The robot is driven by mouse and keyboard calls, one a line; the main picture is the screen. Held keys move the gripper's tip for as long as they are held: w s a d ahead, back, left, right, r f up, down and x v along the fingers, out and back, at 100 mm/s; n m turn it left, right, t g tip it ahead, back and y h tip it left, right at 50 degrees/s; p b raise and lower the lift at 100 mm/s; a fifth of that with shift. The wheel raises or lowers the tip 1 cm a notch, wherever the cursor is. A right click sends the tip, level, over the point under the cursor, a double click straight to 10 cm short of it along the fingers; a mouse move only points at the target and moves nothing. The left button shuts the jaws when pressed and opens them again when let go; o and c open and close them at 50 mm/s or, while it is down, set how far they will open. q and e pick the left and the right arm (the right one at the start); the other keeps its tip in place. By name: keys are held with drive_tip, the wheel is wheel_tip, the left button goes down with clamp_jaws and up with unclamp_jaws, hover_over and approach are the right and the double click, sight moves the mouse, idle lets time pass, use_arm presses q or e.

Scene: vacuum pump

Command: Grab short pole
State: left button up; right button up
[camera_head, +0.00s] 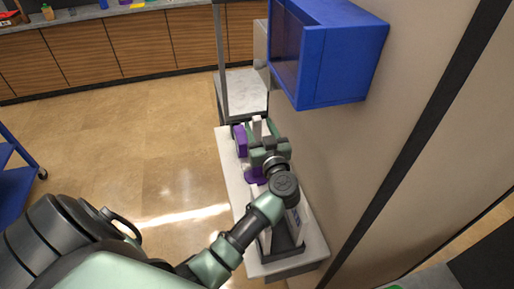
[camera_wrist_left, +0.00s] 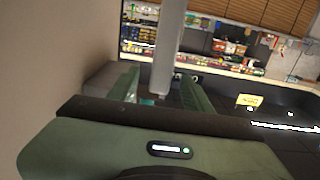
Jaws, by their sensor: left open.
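My left gripper (camera_head: 264,131) is open over the far part of the narrow white table in the head view. In the left wrist view its two green fingers (camera_wrist_left: 162,97) stand apart. A plain light grey pole (camera_wrist_left: 168,45), which looks like the short pole, shows between the fingers and runs out of the top of that view. Its end lies between the fingertips in the picture; I cannot tell whether it touches them. In the head view a small pale piece (camera_head: 257,122) shows at the fingers, probably the pole's end. My right gripper is not in view.
The white table (camera_head: 231,160) stands close to the beige wall (camera_head: 400,130). Purple parts (camera_head: 241,140) stand beside the gripper. A blue cabinet (camera_head: 345,55) hangs on the wall to the right. A grey post (camera_head: 221,65) rises behind. Open floor (camera_head: 150,130) lies to the left.

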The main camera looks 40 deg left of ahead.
sight(255, 117)
use_arm(q)
drive_tip(key=b+x, duration=0.2)
drive_tip(key=x, duration=0.3)
drive_tip(key=shift+w+a, duration=0.2)
drive_tip(key=shift+a, duration=0.1)
drive_tip(key=shift+d+r, duration=0.1)
drive_tip(key=shift+c, duration=0.7)
drive_tip(key=shift+s, duration=0.15)
clamp_jaws()
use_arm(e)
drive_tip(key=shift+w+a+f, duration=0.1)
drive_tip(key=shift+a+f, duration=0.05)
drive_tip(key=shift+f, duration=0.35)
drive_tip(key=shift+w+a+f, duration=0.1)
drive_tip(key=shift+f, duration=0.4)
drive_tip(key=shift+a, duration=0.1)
